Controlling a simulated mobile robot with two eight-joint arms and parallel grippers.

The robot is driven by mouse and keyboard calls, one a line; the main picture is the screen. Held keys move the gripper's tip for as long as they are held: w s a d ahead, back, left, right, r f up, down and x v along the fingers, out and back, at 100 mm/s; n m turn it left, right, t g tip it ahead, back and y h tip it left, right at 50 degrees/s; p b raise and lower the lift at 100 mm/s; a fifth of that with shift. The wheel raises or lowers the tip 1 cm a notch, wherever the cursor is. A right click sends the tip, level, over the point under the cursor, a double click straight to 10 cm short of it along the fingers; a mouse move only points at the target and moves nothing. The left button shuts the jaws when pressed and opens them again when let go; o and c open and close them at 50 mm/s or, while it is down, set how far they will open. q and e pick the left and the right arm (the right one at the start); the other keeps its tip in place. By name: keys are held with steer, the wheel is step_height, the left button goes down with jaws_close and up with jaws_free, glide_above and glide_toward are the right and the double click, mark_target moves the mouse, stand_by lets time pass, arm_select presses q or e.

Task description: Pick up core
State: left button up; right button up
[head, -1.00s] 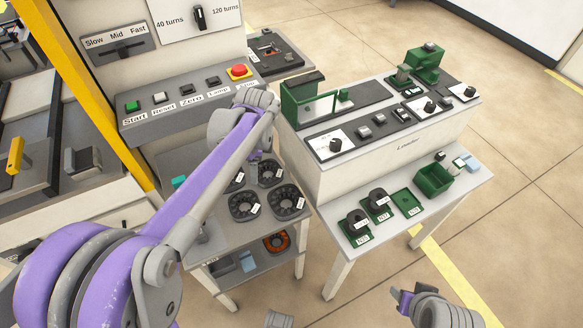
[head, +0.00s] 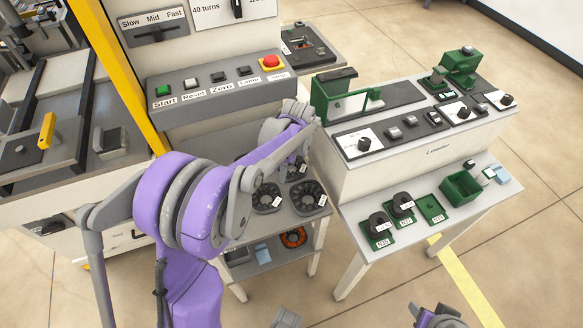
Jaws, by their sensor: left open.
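Several dark ring-shaped cores with white tags lie on the top of a small grey cart. Two show clearly, a front left core (head: 267,198) and a front right core (head: 308,197). Another core (head: 297,171) behind them is partly covered by my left arm. My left gripper (head: 290,152) points down above the back of the cart top. It is open, and its fingertips are mostly hidden by my arm. My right gripper (head: 430,314) is at the bottom edge, cut off, away from the cores.
Two black spools (head: 379,225) sit on green trays on the white table at the right, beside an empty green tray (head: 432,209) and a green bin (head: 462,187). An orange ring (head: 293,237) lies on the cart's lower shelf. A button panel (head: 218,86) overhangs behind the cart.

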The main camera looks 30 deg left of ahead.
arm_select(q)
steer(key=shift+a+f, duration=0.15)
steer(key=shift+f, duration=0.8)
jaws_close()
